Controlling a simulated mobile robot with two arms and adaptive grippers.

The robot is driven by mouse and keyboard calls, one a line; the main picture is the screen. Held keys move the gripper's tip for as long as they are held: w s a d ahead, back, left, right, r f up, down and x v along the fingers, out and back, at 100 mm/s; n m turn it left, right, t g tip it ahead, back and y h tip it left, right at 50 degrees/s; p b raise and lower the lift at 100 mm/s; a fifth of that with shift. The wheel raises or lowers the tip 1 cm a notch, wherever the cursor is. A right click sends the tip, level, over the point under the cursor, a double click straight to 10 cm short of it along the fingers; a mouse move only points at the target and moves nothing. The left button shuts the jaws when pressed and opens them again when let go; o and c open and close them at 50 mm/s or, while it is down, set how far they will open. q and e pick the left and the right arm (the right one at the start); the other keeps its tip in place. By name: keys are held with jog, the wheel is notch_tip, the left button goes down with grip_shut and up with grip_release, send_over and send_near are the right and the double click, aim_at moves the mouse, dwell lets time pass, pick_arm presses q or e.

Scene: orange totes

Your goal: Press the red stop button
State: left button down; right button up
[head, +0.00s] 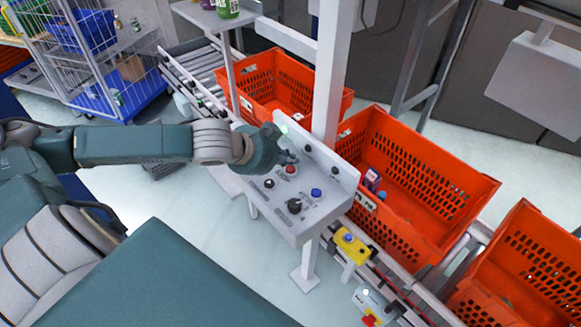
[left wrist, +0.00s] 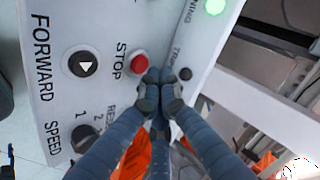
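The red stop button (head: 291,169) is on the sloping grey control panel (head: 272,196) in the head view. In the left wrist view the red button (left wrist: 138,64) sits beside the word STOP. My left gripper (head: 287,157) is over the top edge of the panel, close to the button. In the left wrist view the gripper's fingertips (left wrist: 158,88) are together, with nothing between them, just below and right of the button. I cannot tell whether they touch it or the panel. My right gripper is not in view.
The panel also has a black FORWARD button (left wrist: 83,64), a speed knob (head: 294,205), a blue button (head: 316,193) and a lit green lamp (left wrist: 214,7). A white post (head: 331,80) rises behind it. Orange totes (head: 425,160) stand on the conveyor beyond.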

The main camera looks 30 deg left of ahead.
aim_at(289, 170)
pick_arm(q)
jog(key=shift+f, duration=0.2)
dwell(0.4)
jog(key=shift+f, duration=0.25)
jog(key=shift+f, duration=0.5)
dwell(0.6)
jog(key=shift+r, duration=0.1)
jog(key=shift+r+p, duration=0.8)
jog(key=shift+p, duration=0.15)
notch_tip(289, 170, up, 5)
jog(key=p, duration=0.5)
jog(key=shift+r+p, duration=0.1)
jog(key=shift+p, duration=0.2)
